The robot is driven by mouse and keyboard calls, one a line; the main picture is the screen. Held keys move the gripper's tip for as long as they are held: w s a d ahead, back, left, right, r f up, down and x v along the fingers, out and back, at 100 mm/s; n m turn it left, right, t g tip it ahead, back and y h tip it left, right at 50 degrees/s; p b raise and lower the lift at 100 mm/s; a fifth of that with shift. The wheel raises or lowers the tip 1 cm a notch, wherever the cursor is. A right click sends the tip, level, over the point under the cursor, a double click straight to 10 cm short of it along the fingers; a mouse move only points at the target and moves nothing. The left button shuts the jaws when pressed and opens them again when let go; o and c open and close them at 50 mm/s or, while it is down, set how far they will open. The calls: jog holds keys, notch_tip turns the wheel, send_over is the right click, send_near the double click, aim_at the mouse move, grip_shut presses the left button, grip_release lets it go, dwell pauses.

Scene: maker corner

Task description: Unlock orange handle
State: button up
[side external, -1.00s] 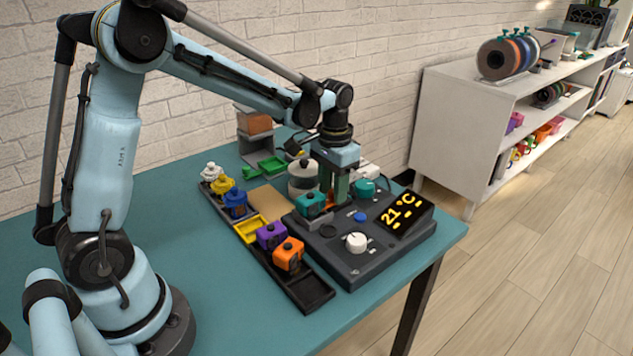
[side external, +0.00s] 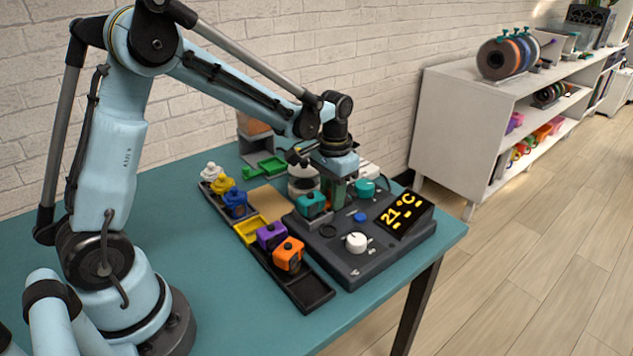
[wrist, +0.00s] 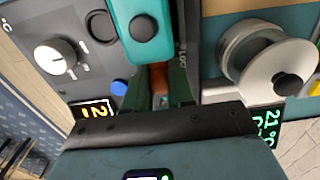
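My gripper (side external: 336,201) points down at the back of the dark control box (side external: 350,275), between a teal block with a black knob (side external: 311,203) and a teal round knob (side external: 365,187). In the wrist view an orange-red handle (wrist: 159,78) shows between the green fingers of my gripper (wrist: 160,98). The fingers flank it closely; whether they press on it is unclear. Its lower end and base are hidden. In the side view the fingers mostly hide it. A separate orange block with a black knob (side external: 288,253) sits in the tray.
A long black tray (side external: 313,292) holds several coloured knobbed blocks left of the box. A white dial (side external: 356,242), blue button (side external: 360,217) and lit display (side external: 405,213) are on the box. A white spool (wrist: 275,62) stands close to my gripper.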

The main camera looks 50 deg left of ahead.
jog(key=shift+c, duration=0.5)
jog(key=shift+w, duration=1.35)
jog(key=o, duration=0.6)
jog(key=shift+r, duration=0.15)
notch_tip(320, 180, up, 7)
